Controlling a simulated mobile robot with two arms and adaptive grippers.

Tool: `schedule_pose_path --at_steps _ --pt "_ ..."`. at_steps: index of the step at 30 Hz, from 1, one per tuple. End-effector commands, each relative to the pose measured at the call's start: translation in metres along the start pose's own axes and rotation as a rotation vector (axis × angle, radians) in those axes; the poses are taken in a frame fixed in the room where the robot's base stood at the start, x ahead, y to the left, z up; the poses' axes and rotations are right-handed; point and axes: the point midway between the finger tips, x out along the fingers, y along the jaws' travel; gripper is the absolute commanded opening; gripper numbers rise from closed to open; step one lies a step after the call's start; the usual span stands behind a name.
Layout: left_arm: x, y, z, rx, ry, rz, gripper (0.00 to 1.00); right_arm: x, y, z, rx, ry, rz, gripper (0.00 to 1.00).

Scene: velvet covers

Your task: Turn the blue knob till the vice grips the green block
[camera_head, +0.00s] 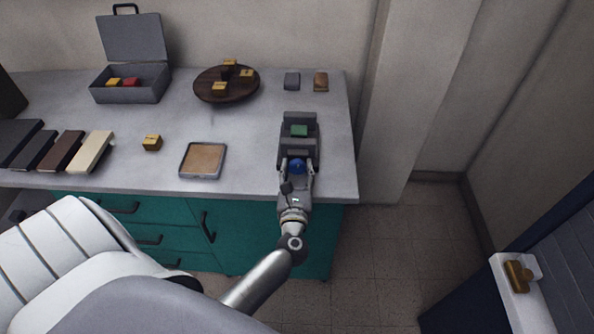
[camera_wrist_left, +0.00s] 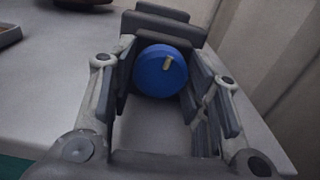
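The grey vice (camera_head: 298,150) stands at the right end of the worktop. The green block (camera_head: 299,130) sits at the top of the vice, between its jaws; I cannot tell whether the jaws touch it. The round blue knob (camera_head: 297,166) is on the vice's near side. In the left wrist view the blue knob (camera_wrist_left: 160,72) faces me with a small tan mark near its upper middle. My left gripper (camera_head: 297,172) is at the knob, open, with one finger on either side and no clear contact. My right gripper is not in view.
A cork-coloured tray (camera_head: 203,160) and a yellow block (camera_head: 152,142) lie left of the vice. A round wooden board (camera_head: 205,93) with yellow blocks and an open grey case (camera_head: 130,85) stand behind. A wall pillar (camera_head: 405,100) rises close to the right.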

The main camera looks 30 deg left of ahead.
Motion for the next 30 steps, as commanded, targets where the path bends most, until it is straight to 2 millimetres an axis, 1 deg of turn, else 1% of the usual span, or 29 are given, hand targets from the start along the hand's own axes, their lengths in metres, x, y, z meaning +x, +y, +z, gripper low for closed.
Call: schedule_pose_path --at_steps 1,3,5,11,17,23,30 --pt "0.000 0.000 0.000 0.000 0.000 0.000 0.33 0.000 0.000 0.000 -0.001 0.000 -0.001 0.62" --pt "0.000 0.000 0.000 0.000 0.000 0.000 0.24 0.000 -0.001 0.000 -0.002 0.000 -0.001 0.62" --pt "0.000 0.000 0.000 0.000 0.000 0.000 0.17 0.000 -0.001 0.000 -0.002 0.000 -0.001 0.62" --pt "0.000 0.000 0.000 0.012 0.001 0.000 0.17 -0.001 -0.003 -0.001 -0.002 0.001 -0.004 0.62" --pt "-0.001 0.000 0.001 0.083 0.001 0.001 0.17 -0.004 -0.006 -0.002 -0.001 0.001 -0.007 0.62" --pt "-0.001 0.000 0.001 0.226 0.003 0.001 0.17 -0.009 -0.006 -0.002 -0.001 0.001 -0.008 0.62" --pt "-0.001 0.000 0.001 0.451 0.003 0.000 0.17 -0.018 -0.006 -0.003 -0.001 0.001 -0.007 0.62"
